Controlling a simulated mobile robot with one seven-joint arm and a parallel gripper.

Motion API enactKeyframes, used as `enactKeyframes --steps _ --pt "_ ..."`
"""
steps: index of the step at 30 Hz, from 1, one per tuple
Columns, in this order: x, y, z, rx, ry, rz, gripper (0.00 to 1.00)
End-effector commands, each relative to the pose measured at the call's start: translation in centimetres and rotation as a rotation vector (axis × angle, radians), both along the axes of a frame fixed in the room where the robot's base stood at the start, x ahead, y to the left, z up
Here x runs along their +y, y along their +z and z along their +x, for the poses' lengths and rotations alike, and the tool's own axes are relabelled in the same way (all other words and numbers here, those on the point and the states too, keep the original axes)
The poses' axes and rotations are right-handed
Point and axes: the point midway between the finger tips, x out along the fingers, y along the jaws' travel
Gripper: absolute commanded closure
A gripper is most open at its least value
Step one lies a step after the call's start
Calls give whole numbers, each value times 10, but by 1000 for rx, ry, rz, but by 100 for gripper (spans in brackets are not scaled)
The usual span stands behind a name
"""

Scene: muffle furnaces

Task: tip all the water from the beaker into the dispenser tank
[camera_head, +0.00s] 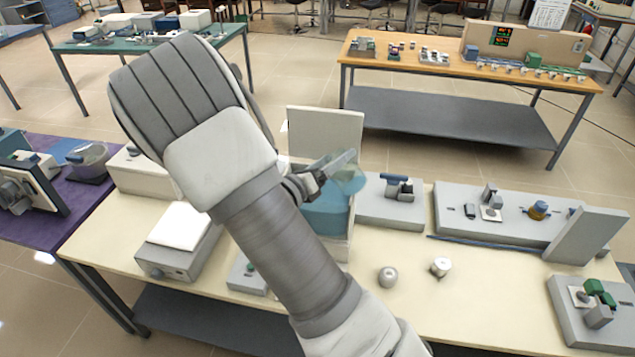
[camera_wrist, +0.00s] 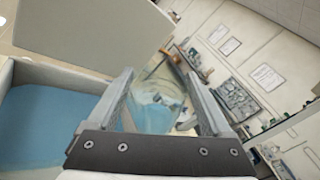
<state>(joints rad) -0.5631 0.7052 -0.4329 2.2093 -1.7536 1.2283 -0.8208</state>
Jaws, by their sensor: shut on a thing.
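My gripper (camera_wrist: 163,95) is shut on the clear beaker (camera_wrist: 158,112), with one finger on each side of it. The beaker holds some light-blue water in the wrist view. In the head view the beaker (camera_head: 349,178) is tilted just above the dispenser tank (camera_head: 335,222). The tank is open at the top and holds blue water; its water and pale wall also show at the left of the wrist view (camera_wrist: 40,118). My arm hides the tank's left part in the head view. I cannot tell whether water is flowing from the beaker.
A pale upright panel (camera_head: 325,133) stands behind the tank. A grey device (camera_head: 388,200) is right of the tank. A white-topped instrument (camera_head: 178,240) is on the left. Two small round items, one a grey knob (camera_head: 388,277), lie in front; the table's front middle is mostly clear.

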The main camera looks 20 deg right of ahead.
Motion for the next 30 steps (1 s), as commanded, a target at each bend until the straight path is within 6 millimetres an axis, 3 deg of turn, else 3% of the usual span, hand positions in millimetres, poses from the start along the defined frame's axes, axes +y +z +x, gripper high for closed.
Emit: enactKeyframes --steps 12,21,30 --pt "-2 3 -2 -49 0 71 100" --pt "-7 3 -5 -213 -1 308 100" --pt "-8 4 -5 -244 1 354 100"
